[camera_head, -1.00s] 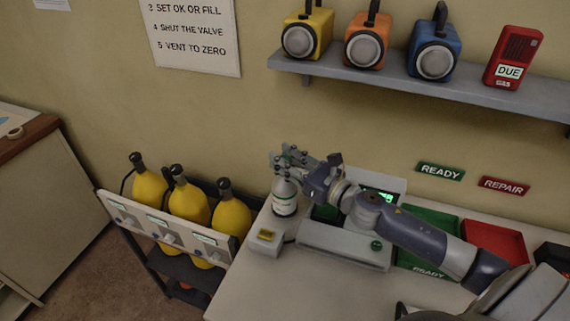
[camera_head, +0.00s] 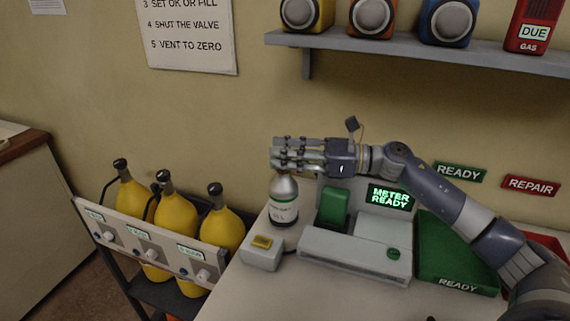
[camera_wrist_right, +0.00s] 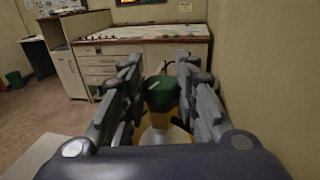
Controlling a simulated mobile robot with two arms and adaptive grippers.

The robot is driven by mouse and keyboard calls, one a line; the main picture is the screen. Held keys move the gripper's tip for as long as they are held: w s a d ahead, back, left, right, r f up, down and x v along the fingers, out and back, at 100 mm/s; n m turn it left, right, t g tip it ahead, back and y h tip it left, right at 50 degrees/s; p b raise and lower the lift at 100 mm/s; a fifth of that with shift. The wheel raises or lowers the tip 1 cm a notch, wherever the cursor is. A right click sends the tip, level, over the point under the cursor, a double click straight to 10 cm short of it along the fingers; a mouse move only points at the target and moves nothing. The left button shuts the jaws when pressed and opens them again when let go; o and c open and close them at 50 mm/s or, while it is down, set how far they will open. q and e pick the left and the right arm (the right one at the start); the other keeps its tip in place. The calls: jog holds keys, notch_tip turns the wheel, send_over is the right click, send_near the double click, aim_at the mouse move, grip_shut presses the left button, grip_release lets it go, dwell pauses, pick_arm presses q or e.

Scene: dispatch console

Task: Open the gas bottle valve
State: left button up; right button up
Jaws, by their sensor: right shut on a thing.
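The gas bottle (camera_head: 284,208), a small silver cylinder with a white and green label, stands upright on the bench at the left of the test station. My right gripper (camera_head: 280,154) lies level across the bottle's top, its fingers pointing left. In the right wrist view its two fingers (camera_wrist_right: 160,75) flank the green valve knob (camera_wrist_right: 161,94), with the pale bottle top (camera_wrist_right: 163,136) below. The gripper is shut on the knob. In the head view the hand hides the knob. My left gripper is not in view.
The grey test station (camera_head: 352,259) holds a green meter (camera_head: 335,204) beside a screen (camera_head: 390,197) reading METER READY. A small box with a yellow button (camera_head: 263,243) stands in front of the bottle. Yellow cylinders (camera_head: 177,225) stand in a rack at left; a green tray (camera_head: 458,255) lies at right.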

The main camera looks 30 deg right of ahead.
dwell(0.5)
jog(key=o, duration=1.1)
jog(key=shift+a, duration=0.1)
jog(key=v, duration=1.2)
jog(key=shift+w, duration=0.2)
